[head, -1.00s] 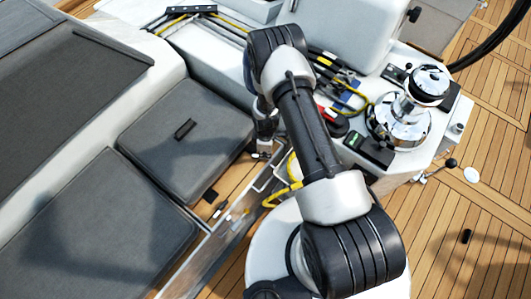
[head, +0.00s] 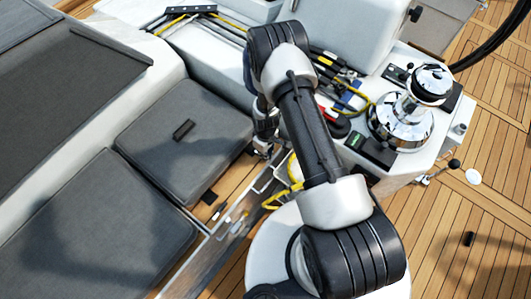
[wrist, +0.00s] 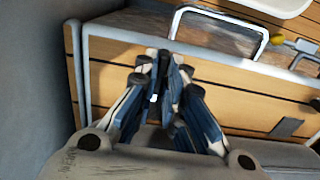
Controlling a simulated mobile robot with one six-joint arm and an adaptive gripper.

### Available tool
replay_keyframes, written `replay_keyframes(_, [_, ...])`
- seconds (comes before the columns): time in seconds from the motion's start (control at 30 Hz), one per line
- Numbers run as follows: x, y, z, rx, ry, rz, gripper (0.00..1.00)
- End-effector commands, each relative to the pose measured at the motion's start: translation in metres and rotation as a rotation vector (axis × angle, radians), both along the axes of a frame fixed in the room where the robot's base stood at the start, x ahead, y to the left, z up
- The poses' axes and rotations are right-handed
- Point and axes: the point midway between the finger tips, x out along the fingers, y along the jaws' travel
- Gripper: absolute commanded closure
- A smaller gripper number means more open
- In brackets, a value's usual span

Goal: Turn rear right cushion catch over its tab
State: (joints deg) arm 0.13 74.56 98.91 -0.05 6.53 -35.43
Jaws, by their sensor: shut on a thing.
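The rear cushion (head: 185,155) is a grey pad with a black handle on top, left of my arm in the head view. A dark tab (head: 210,197) shows at its front edge, and a similar dark piece (wrist: 287,128) lies on the wood in the wrist view. My gripper (wrist: 160,75) is at the cushion's right corner, seen small in the head view (head: 266,148). Its fingers are closed on a small dark piece (wrist: 163,63), apparently the catch. The fingers hide most of it, and I cannot tell whether it lies over its tab.
A metal frame (wrist: 215,25) stands on the wood beyond my fingers. A grey wall (wrist: 30,90) is close at the left of the wrist view.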

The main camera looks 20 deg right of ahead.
Motion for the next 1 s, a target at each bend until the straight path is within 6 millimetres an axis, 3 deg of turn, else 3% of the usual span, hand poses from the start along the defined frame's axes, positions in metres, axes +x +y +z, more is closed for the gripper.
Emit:
replay_keyframes(0.37, [0.0005,0.0,0.0004,0.001,-0.001,-0.007,1.0])
replay_keyframes(0.4, [0.0005,0.0,0.0004,0.001,-0.001,-0.007,0.87])
replay_keyframes(0.67, [0.0003,0.0,0.0002,0.001,-0.001,-0.005,0.7])
replay_keyframes(1.0, [0.0004,0.0,0.002,0.001,-0.001,-0.004,0.7])
